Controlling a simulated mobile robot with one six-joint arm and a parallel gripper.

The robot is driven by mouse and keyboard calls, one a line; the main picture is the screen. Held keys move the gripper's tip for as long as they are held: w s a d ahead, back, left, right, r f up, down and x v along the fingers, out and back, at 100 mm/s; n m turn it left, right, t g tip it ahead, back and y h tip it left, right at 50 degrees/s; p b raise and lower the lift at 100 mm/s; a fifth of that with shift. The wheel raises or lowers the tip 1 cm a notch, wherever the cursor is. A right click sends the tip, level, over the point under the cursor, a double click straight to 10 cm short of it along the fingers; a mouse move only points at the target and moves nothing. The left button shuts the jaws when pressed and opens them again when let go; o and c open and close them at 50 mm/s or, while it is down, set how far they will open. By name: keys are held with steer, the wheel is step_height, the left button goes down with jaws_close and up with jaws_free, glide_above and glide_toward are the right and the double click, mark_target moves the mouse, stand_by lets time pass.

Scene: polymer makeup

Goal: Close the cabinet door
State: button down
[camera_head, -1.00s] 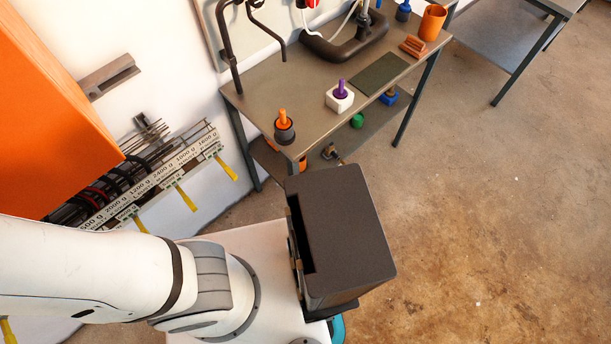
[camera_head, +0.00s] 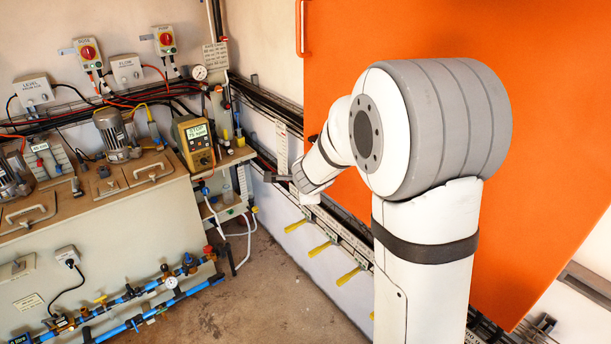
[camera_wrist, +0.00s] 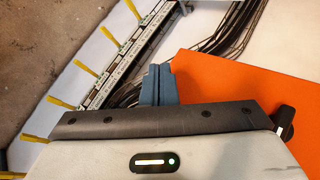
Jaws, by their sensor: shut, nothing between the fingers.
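The orange cabinet door (camera_head: 430,45) is a large flat panel filling the right of the head view, with an orange handle (camera_head: 302,28) at its upper left edge. My arm covers part of it, and I cannot tell how far it stands open. My gripper (camera_head: 270,178) is left of the panel's left edge, lower than the handle. In the wrist view, my gripper's blue-grey fingers (camera_wrist: 158,84) are together and empty, just left of an orange panel corner (camera_wrist: 240,100). A gap to the panel seems to show; contact is unclear.
A bench (camera_head: 110,190) with motors, a yellow meter (camera_head: 195,142) and blue pipes stands at the left. Cables and a white rail with yellow tags (camera_head: 348,276) run along the wall beside my arm. Floor (camera_head: 260,300) is clear between bench and wall.

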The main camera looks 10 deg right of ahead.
steer(key=s+a+r+n+t+y+b, duration=0.2)
steer(key=s+a+r+n+y+b, duration=0.2)
steer(key=s+a+r+n, duration=0.5)
steer(key=s+d+f+n+g+h+b, duration=0.1)
steer(key=s+d+f+n+g, duration=0.1)
steer(key=s, duration=0.6)
steer(key=s+d+f+n+g+h+b, duration=0.1)
steer(key=s+d+f+n+g+b, duration=0.1)
steer(key=s, duration=0.6)
steer(key=s+d+f+n+g+h+b, duration=0.1)
steer(key=s+d+f+n+g, duration=0.3)
steer(key=s+d+f+n, duration=0.1)
step_height(320, 180, down, 2)
steer(key=s+n, duration=0.1)
steer(key=s, duration=0.2)
steer(key=shift+f, duration=0.25)
stand_by(0.8)
